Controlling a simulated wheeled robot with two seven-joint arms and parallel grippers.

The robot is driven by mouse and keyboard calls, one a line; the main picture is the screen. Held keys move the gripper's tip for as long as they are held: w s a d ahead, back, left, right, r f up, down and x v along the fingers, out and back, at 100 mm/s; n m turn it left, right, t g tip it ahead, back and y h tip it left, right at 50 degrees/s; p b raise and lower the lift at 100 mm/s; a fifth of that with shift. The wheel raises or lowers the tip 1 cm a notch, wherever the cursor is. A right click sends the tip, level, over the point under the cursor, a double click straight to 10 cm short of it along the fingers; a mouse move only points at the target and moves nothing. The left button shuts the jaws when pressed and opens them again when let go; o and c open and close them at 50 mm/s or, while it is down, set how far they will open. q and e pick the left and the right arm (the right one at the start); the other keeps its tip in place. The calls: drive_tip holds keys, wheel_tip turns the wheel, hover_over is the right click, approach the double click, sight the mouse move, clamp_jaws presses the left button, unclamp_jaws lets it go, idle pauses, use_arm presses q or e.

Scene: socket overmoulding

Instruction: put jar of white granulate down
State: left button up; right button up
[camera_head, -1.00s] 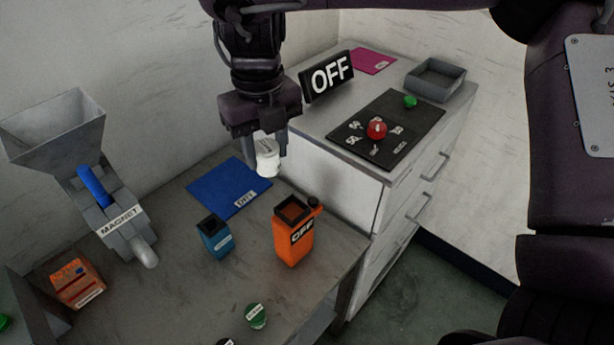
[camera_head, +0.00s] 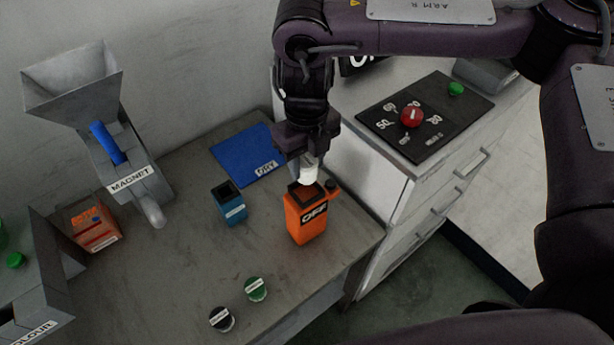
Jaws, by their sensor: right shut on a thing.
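The jar of white granulate (camera_head: 308,175) is a small white jar held in my right gripper (camera_head: 306,160), which points down and is shut on it. The jar is right behind and above the orange container (camera_head: 306,222) marked OFF; I cannot tell whether they touch. The jar's lower part is partly hidden by the container's rim. A blue mat (camera_head: 240,158) labelled DRY lies on the table to the left of the jar. My left gripper is not in view.
A small blue open box (camera_head: 231,206) stands left of the orange container. A grey hopper (camera_head: 76,85) with a MAGNET label, an orange carton (camera_head: 93,226), and green (camera_head: 256,289) and black (camera_head: 221,319) lidded jars are around. A cabinet with a control panel (camera_head: 425,118) borders the right.

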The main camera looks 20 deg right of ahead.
sight(307, 179)
drive_tip(key=shift+a+f, duration=0.1)
drive_tip(key=shift+f, duration=2.55)
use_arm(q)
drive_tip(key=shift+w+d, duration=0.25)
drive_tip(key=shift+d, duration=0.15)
use_arm(e)
drive_tip(key=shift+f, duration=0.25)
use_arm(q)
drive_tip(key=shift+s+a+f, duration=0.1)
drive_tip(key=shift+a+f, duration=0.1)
use_arm(e)
drive_tip(key=o, duration=1)
drive_tip(key=shift+s+f, duration=0.1)
drive_tip(key=shift+s, duration=0.1)
drive_tip(key=shift+c, duration=0.2)
drive_tip(key=shift+w+r, duration=0.1)
drive_tip(key=shift+r, duration=0.4)
wheel_tip(307, 179, up, 12)
drive_tip(key=shift+w+f, duration=0.1)
